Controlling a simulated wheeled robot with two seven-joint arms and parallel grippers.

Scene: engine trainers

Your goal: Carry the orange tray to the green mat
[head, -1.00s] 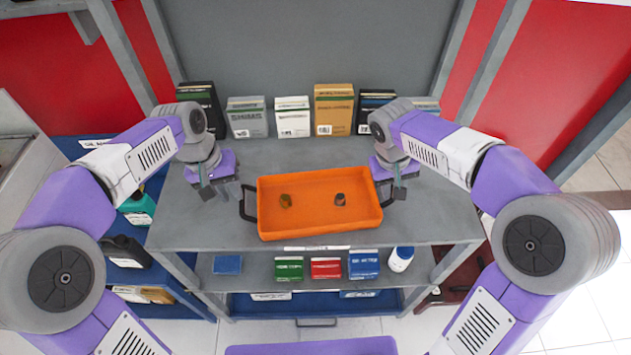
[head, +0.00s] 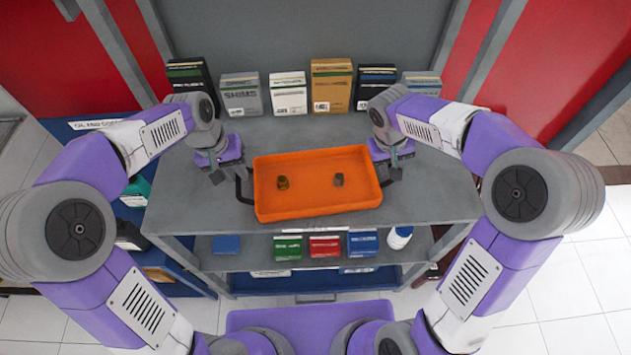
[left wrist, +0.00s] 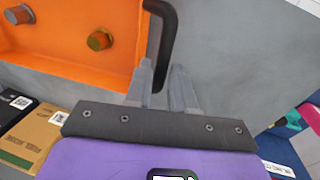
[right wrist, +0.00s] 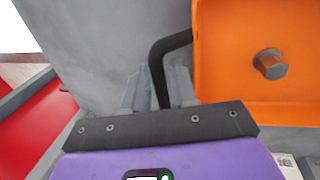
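The orange tray (head: 318,207) lies on the grey bench top, with a black handle at each end and two small metal parts inside. My left gripper (head: 231,175) is at the tray's left handle; in the left wrist view its fingers (left wrist: 164,82) stand apart with the black handle (left wrist: 162,40) between them. My right gripper (head: 394,173) is at the right handle; in the right wrist view its fingers (right wrist: 156,88) are spread on either side of the black handle (right wrist: 157,62). I see no green mat in any view.
Boxes and binders (head: 331,85) stand along the back of the bench. A lower shelf below the tray holds a green box (head: 288,249), a red box (head: 325,247), a blue box (head: 362,243) and a white bottle (head: 399,237). Bare bench top lies beside and behind the tray.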

